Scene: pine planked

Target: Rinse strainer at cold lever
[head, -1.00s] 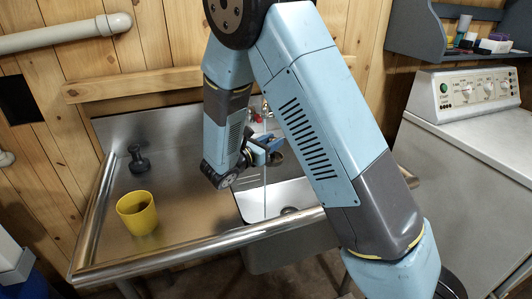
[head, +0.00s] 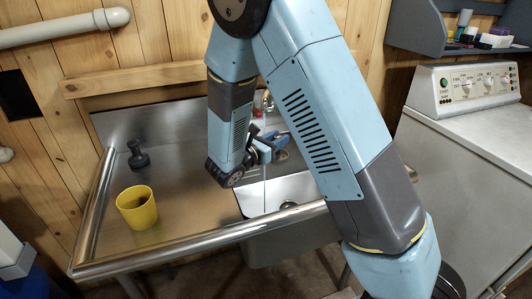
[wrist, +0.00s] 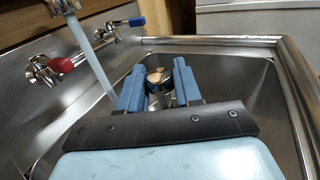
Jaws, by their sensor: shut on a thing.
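My gripper (wrist: 158,72) is shut on the strainer (wrist: 161,78), a small metallic piece between its blue fingers, over the sink basin. In the head view my gripper (head: 268,148) is partly covered by my arm, and the strainer is hidden there. The cold lever (wrist: 137,21), with a blue end, is on the back wall of the sink, beyond the fingers. The red lever (wrist: 62,66) is to the left. Water (wrist: 92,65) runs from the spout (wrist: 64,6) and passes left of the strainer; I see no contact between them.
A yellow cup (head: 137,208) and a dark dumbbell-shaped object (head: 138,155) stand on the drainboard (head: 185,165) left of the basin (head: 305,187). A raised metal rim (head: 175,247) runs along the front. A white appliance (head: 470,150) stands at the right.

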